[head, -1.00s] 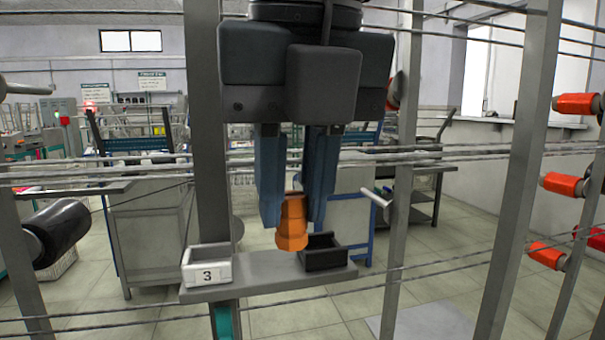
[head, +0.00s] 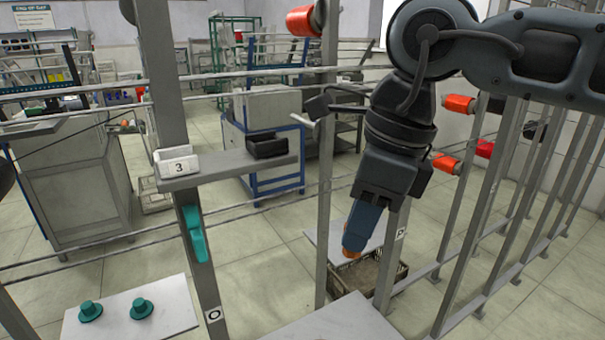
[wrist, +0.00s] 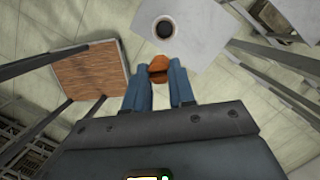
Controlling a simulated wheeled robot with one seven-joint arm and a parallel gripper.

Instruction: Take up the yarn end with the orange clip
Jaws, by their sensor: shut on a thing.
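My gripper (head: 360,232) is low on the right side of the head view, beside a grey frame post, fingers pointing down. It is shut on the orange clip (head: 350,254), of which only a small part shows below the fingers. In the wrist view the orange clip (wrist: 158,66) sits between the two blue fingertips of my gripper (wrist: 158,78). Just beyond it a dark round thing (wrist: 164,28) stands on a pale board (wrist: 205,30). I cannot tell whether any yarn end is at the clip.
A shelf (head: 225,168) carries a white box marked 3 (head: 177,162) and a black box (head: 267,145). A teal clip (head: 195,233) hangs on the post below. Teal pegs (head: 141,308) stand on a board at lower left. A crate (head: 345,285) lies below my gripper. Grey posts stand close around my arm.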

